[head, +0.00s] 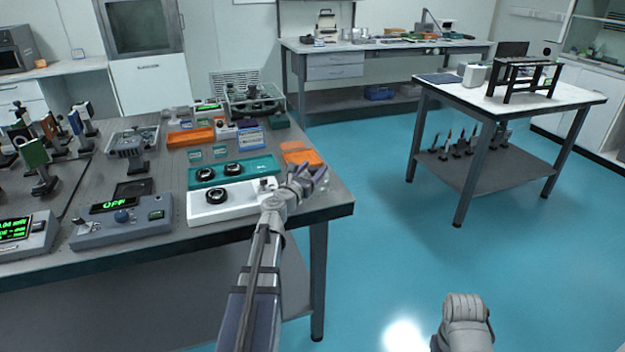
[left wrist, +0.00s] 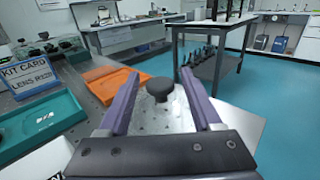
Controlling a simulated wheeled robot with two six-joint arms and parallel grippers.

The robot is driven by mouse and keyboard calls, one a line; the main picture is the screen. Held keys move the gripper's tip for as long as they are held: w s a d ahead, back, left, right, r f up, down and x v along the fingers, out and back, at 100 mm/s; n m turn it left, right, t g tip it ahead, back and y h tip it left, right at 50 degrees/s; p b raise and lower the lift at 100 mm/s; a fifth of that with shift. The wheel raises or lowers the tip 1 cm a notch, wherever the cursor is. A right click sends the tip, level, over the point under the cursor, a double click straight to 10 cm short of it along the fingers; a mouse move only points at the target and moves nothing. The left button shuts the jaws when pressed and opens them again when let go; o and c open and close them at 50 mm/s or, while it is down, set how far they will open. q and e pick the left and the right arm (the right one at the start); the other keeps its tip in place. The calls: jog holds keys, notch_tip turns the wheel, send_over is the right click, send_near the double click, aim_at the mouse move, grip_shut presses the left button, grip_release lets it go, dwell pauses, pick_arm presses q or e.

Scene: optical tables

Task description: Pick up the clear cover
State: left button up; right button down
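In the left wrist view, a black round knob (left wrist: 160,87) stands between the two purple fingers of my left gripper (left wrist: 160,73). The knob seems to belong to the clear cover, whose see-through body is hard to tell from the perforated table top. The fingers are open, with a gap on each side of the knob. In the head view, my left gripper (head: 308,176) is over the right front corner of the optical table and mostly hides the cover. My right gripper is not seen; only a grey part of my right arm shows at the bottom.
Orange trays (head: 301,153), a green tray (head: 233,171) and a white tray (head: 222,203) lie close to the left gripper on the optical table (head: 335,197). A labelled kit card (left wrist: 28,76) stands at the left. Open blue floor lies to the right.

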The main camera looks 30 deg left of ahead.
aim_at(313, 168)
pick_arm(q)
grip_shut()
dwell(0.3)
dwell(0.3)
notch_tip(313, 168, up, 10)
jog(key=p, duration=1)
